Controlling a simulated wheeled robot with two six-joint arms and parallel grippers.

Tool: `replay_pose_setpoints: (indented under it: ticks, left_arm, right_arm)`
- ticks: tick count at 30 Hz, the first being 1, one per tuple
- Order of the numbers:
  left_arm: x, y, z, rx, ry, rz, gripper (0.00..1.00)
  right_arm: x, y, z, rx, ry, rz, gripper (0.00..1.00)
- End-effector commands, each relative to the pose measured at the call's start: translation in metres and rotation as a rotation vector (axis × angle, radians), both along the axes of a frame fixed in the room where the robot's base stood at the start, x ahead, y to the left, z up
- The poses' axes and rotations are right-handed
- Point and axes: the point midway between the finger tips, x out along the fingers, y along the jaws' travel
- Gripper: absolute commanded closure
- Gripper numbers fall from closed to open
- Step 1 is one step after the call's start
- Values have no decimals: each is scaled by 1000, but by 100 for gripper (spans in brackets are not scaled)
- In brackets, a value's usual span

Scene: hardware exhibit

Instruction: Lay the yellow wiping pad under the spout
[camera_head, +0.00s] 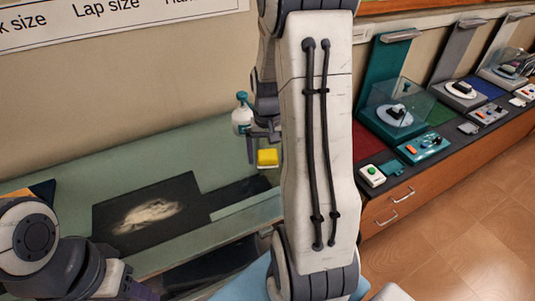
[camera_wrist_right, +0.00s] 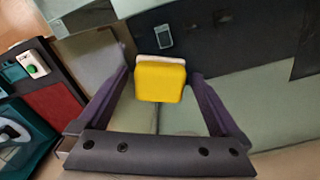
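The yellow wiping pad (camera_head: 268,157), with a pale layer on one side, is between the fingers of my right gripper (camera_wrist_right: 162,75). In the right wrist view the pad (camera_wrist_right: 160,82) fills nearly the whole gap between the purple fingertips, which look shut on its sides. In the head view a white bottle with a teal pump top (camera_head: 242,115) stands just behind and left of the pad; its spout is too small to make out. My right arm hides the area right of the pad. My left gripper (camera_head: 138,291) shows only partly at the bottom left.
A dark mat (camera_head: 110,226) with a pale spill (camera_head: 148,215) lies on the green table (camera_head: 80,180). A grey device (camera_wrist_right: 165,37) lies beyond the pad in the wrist view. At right, a counter holds a teal stand (camera_head: 383,72) with a clear cover and several small devices.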

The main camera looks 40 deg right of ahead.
Motion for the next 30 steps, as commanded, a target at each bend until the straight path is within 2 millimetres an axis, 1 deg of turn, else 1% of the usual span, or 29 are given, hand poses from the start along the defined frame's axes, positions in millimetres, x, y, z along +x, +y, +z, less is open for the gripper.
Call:
replay_pose_setpoints:
  ticks: [5,7,10,14,18,21,25,30]
  left_arm:
    - [0,0,1,0,0,0,50]
    - [0,0,3,0,0,0,50]
    - [0,0,0,0,0,0,50]
    - [0,0,-3,0,0,0,50]
    - [0,0,-6,0,0,0,50]
    - [0,0,-8,0,0,0,50]
    - [0,0,-9,0,0,-1,50]
    - [0,0,-10,0,0,-1,50]
  right_arm:
    - [0,0,1,0,0,0,0]
    - [0,0,5,0,0,0,0]
    - [1,-1,14,-3,-5,0,0]
    - [1,-1,38,-4,-7,0,0]
    - [1,-1,70,-4,-7,0,0]
    - [1,-1,90,-3,-6,0,0]
    - [1,-1,110,-2,-3,0,0]
    - [0,-1,122,-1,-1,0,0]
